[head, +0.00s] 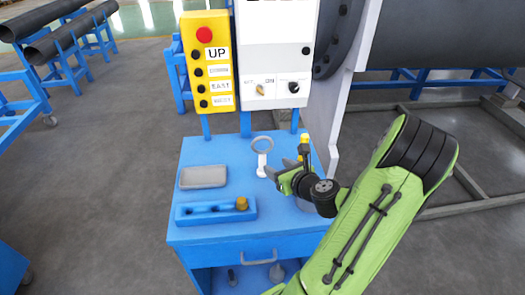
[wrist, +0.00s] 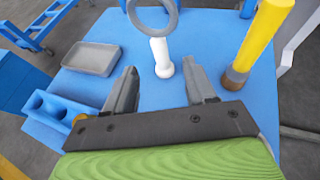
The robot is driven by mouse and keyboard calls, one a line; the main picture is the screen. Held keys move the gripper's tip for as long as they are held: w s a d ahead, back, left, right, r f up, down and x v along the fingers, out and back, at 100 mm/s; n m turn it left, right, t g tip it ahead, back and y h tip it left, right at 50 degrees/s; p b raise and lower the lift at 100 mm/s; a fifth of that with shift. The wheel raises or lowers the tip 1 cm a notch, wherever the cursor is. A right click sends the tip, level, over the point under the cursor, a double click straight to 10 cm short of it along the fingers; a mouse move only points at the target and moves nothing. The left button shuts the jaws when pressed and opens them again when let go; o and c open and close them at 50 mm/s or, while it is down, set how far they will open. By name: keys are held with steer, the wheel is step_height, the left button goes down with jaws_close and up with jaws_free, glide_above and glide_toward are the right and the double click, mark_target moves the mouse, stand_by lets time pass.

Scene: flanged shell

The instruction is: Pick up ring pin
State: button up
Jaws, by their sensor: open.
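The ring pin stands upright on the blue cabinet top (head: 226,155), with a grey ring (head: 262,143) above a white stem (head: 262,165).
A yellow rod with a brown base (wrist: 258,38) stands right of my fingers. A grey tray (head: 203,176) and a blue holder block (head: 214,212) with holes and a yellow-brown piece lie on the left. A yellow button box (head: 207,62) and white control panel (head: 272,55) rise behind.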

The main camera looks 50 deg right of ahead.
mark_target(264, 159)
steer(key=b+x, duration=0.2)
steer(key=x, duration=0.8)
steer(key=shift+w+f, duration=0.2)
steer(key=shift+w, duration=0.1)
steer(key=shift+s+r, duration=0.1)
steer(key=shift+c, duration=0.4)
jaws_close()
